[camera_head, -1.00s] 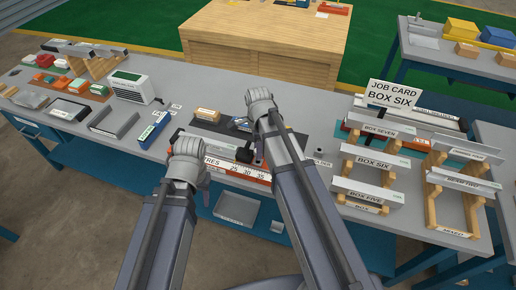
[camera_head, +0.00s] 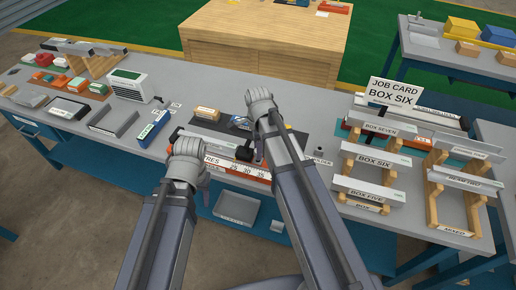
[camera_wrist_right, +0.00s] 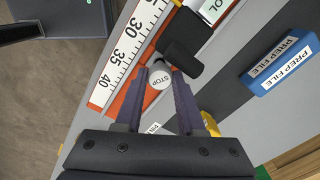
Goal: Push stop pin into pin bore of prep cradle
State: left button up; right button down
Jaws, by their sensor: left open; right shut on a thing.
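The stop pin (camera_wrist_right: 160,79), with a round white top marked STOP, is between the fingers of my right gripper (camera_wrist_right: 157,74), which is shut on it. The gripper is over the edge of the orange-red prep cradle (camera_wrist_right: 98,112) with its white scale. A black block (camera_wrist_right: 183,42) lies close to the pin. The pin bore is hidden, so I cannot tell how deep the pin sits. In the head view the cradle (camera_head: 262,180) is partly behind my right arm (camera_head: 262,100). My left gripper (camera_head: 203,178) is open near the cradle's left part, its fingers mostly hidden.
Blue prep files (camera_wrist_right: 282,64) lie on a dark mat beyond the cradle. Wooden racks of labelled boxes (camera_head: 375,165) and a job card (camera_head: 394,92) stand on the right. A blue-sided box (camera_head: 154,131) and trays (camera_head: 113,120) are on the left.

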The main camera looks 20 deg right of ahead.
jog(key=shift+f+b, duration=1.45)
jog(key=shift+f, duration=0.1)
jog(key=shift+c, duration=2.2)
grip_release()
jog(key=shift+w+r+p, duration=0.1)
jog(key=shift+r+p, duration=0.55)
jog(key=shift+p, duration=0.05)
notch_tip(320, 180, up, 7)
jog(key=p, duration=0.6)
jog(key=shift+f+p, duration=0.15)
jog(key=shift+p, duration=0.2)
